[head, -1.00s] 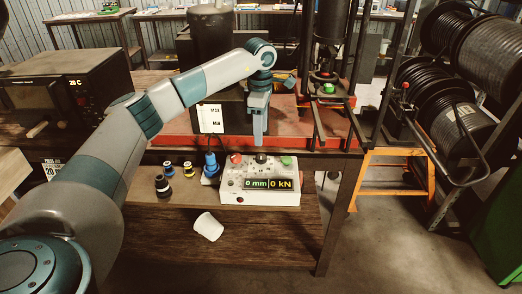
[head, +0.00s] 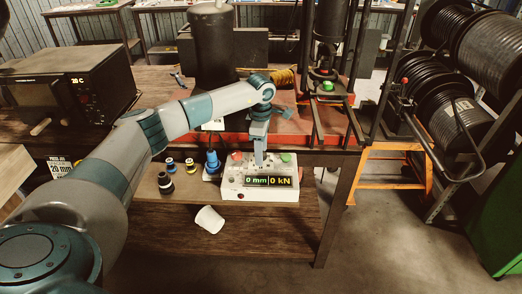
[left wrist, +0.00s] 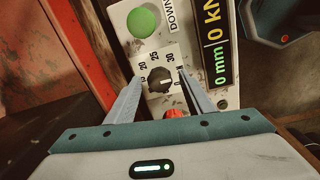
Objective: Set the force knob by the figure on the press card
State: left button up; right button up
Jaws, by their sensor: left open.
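The white control box (head: 232,190) sits on the bench edge, its display (head: 267,181) reading 0 mm and 0 kN. The black force knob (left wrist: 159,80) is in the left wrist view on a white scale with 20, 25 and 30 legible. Its pale mark seems to face right. My left gripper (left wrist: 160,76) is open, one finger on each side of the knob; contact cannot be told. In the head view the gripper (head: 259,158) hides the knob. My right gripper is out of view.
A green button (left wrist: 142,20) and a red button (left wrist: 174,114) flank the knob. Several dark fittings (head: 166,183) and a blue-capped item (head: 212,163) stand left of the box. A white cup (head: 209,219) lies on the lower shelf. The press (head: 325,87) stands behind.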

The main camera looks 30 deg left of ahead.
pick_arm(q)
jog(key=c, duration=1)
jog(key=shift+c, duration=0.2)
